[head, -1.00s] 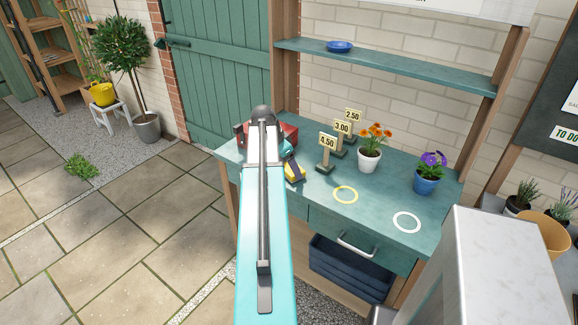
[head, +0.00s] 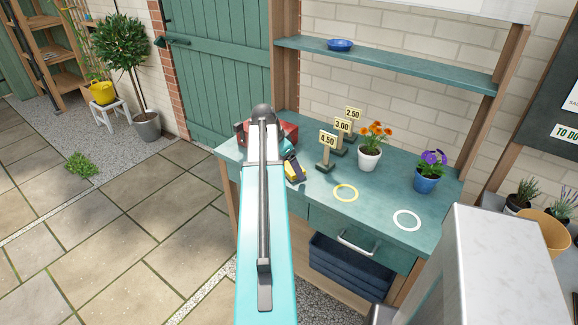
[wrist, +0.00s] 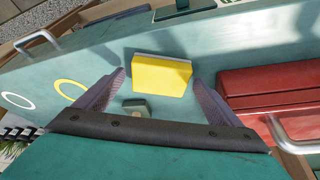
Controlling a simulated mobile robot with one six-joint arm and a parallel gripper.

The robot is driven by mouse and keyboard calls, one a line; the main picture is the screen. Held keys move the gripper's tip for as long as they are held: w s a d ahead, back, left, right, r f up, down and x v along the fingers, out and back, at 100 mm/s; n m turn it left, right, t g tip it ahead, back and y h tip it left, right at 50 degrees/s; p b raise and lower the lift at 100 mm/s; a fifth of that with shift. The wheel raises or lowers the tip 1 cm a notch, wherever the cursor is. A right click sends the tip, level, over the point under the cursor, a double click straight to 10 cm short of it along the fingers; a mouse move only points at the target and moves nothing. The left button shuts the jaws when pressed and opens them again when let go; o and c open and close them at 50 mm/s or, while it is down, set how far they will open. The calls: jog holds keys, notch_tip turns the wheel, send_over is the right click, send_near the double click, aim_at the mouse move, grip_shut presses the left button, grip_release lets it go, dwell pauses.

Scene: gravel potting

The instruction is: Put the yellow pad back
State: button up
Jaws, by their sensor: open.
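The yellow pad (wrist: 161,76) lies on the green bench top, with a pale strip along its far edge. In the wrist view it is between the fingertips of my gripper (wrist: 158,80), which is open, with a gap visible on either side near the tips. In the head view my arm covers most of my gripper, and a bit of yellow (head: 291,171) shows beside the arm. A small dark grey-green block (wrist: 135,106) sits on the bench nearer to the palm than the pad.
A red toolbox (wrist: 268,90) stands close to the right finger in the wrist view. Price signs (head: 327,146) and two flower pots (head: 368,158) stand on the bench. A yellow ring (head: 345,193) and a white ring (head: 406,220) mark clear bench top.

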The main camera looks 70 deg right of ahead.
jog(key=b+v, duration=0.2)
jog(key=v, duration=1)
dwell(0.3)
dwell(0.6)
jog(key=w+a+f+n+y, duration=0.1)
jog(key=w+a+f+n, duration=0.2)
jog(key=w+a+f, duration=0.4)
jog(key=w+a+f+n, duration=0.3)
jog(key=w+a+f, duration=0.25)
jog(key=f, duration=0.45)
jog(key=w+a+f+n+y, duration=0.1)
jog(key=w+a+f+n, duration=0.2)
jog(key=a+f, duration=0.55)
jog(key=w+a+f+n+y, duration=0.1)
jog(key=w+a+f+n, duration=0.25)
jog(key=a+f, duration=0.5)
jog(key=s+a+f+n+g, duration=0.1)
jog(key=s+a+f+n, duration=0.2)
jog(key=a+f, duration=0.5)
jog(key=s+a+f+n, duration=0.2)
jog(key=a+f+n, duration=0.2)
jog(key=a, duration=0.8)
jog(key=s+a+f+n+g, duration=0.2)
jog(key=s+a+f+n, duration=0.4)
jog(key=s+a, duration=0.7)
notch_tip(320, 180, down, 2)
jog(key=shift+s+a+f+y, duration=0.1)
jog(key=shift+s+a+y, duration=0.2)
jog(key=shift+s, duration=0.25)
